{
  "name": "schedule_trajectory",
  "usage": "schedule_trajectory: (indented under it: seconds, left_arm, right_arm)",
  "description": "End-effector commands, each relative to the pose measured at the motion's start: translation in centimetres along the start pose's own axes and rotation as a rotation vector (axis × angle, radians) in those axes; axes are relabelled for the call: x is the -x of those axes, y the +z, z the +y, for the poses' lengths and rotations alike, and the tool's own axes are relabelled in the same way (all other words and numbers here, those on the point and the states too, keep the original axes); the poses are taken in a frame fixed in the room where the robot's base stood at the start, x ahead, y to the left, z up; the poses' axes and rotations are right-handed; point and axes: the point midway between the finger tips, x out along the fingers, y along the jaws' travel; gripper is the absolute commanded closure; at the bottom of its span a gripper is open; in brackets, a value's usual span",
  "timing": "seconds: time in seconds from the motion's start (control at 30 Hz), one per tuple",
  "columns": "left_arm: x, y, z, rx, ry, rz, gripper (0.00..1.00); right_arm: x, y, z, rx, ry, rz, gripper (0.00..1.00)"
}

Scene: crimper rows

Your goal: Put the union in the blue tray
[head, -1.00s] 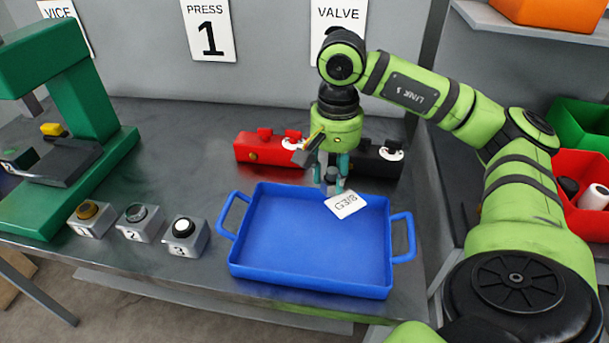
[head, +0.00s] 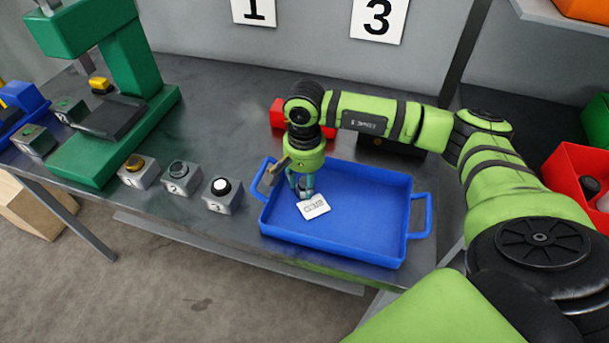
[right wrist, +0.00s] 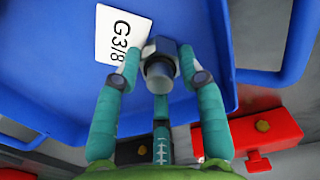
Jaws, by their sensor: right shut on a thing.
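My right gripper (head: 303,189) points down over the left part of the tray. In the right wrist view its teal fingers (right wrist: 160,85) are shut around the union (right wrist: 158,68), a small grey metal fitting. A white tag (head: 314,208) marked G3/8 is beside the union; it also shows in the right wrist view (right wrist: 121,34). Whether the union touches the tray floor I cannot tell. My left gripper is not in view.
Three button boxes (head: 180,178) stand left of the tray, with a green press (head: 115,100) beyond them. A red valve block (head: 278,112) and a dark block (head: 385,145) sit behind the tray. A red bin (head: 570,175) is at the right.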

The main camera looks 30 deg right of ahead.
Motion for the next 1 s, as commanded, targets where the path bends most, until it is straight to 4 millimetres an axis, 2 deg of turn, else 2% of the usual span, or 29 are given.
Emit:
schedule_trajectory:
  seconds: [0.37,0.4,0.43,0.47,0.8,0.87,1.0]
  left_arm:
    - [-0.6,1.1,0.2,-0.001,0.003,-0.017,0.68]
    - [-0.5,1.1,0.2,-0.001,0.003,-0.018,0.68]
    - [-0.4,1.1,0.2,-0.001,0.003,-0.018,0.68]
    - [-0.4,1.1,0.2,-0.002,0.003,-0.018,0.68]
    - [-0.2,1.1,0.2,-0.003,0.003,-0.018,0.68]
    - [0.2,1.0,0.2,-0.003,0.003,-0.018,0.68]
    - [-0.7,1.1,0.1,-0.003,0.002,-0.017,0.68]
  right_arm:
    - [-0.5,-0.1,0.0,0.000,-0.002,0.002,0.98]
    - [-0.4,-0.1,0.0,0.000,-0.002,0.001,0.52]
    - [-0.3,-0.1,0.0,0.000,-0.001,0.001,0.40]
    - [-0.3,-0.1,0.0,0.000,-0.001,0.001,0.36]
    - [-0.2,-0.1,0.0,0.000,-0.001,0.001,0.36]
    - [0.1,-0.1,0.0,0.000,-0.001,0.001,0.36]
    - [1.8,-0.2,-0.1,0.000,-0.006,0.005,0.36]
